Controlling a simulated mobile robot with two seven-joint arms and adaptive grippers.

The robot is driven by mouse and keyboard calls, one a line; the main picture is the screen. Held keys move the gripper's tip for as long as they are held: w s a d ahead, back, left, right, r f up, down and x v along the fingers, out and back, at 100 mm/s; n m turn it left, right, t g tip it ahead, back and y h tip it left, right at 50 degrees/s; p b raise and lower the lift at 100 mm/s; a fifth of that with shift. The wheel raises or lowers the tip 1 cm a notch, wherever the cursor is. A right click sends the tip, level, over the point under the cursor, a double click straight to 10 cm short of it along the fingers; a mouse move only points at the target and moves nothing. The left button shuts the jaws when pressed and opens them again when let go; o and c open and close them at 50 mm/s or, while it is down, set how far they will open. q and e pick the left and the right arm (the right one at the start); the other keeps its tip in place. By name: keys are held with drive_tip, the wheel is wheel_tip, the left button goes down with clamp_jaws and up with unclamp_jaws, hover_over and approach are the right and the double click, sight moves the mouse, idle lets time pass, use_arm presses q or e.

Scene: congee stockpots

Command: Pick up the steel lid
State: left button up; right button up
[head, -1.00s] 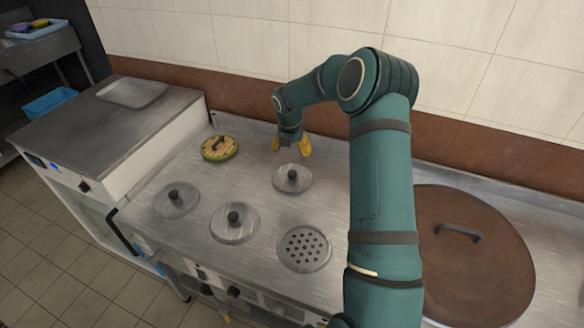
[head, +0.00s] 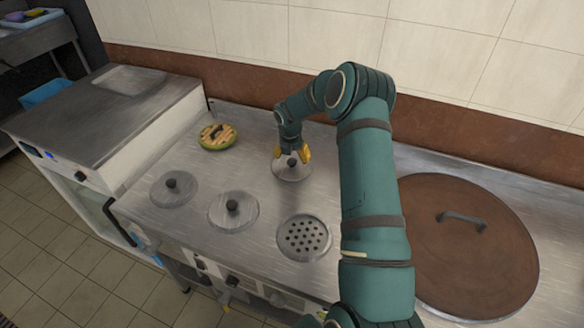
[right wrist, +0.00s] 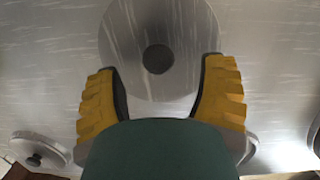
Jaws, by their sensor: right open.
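A round steel lid (head: 290,174) with a black knob lies at the back of the steel counter; it also shows in the right wrist view (right wrist: 158,24). My right gripper (head: 291,155), with yellow fingers, is open just above this lid. In the right wrist view its fingers (right wrist: 160,75) stand on either side of the black knob (right wrist: 157,58) without touching it. Two similar knobbed steel lids lie further forward, one at the left (head: 174,189) and one in the middle (head: 233,211). My left gripper is not in view.
A perforated steel disc (head: 303,237) lies near the front edge. A yellow-green round piece (head: 216,137) lies at the back left. A large brown lid (head: 467,245) takes up the right, beyond my arm. A raised steel unit (head: 112,105) stands at the left.

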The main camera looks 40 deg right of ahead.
sight(292, 161)
drive_tip(key=f, duration=0.3)
drive_tip(key=shift+w+d+f+b, duration=0.25)
drive_tip(key=shift+d+b, duration=0.05)
drive_tip(key=shift+b, duration=0.05)
drive_tip(key=shift+r, duration=0.1)
clamp_jaws()
drive_tip(key=shift+r, duration=0.1)
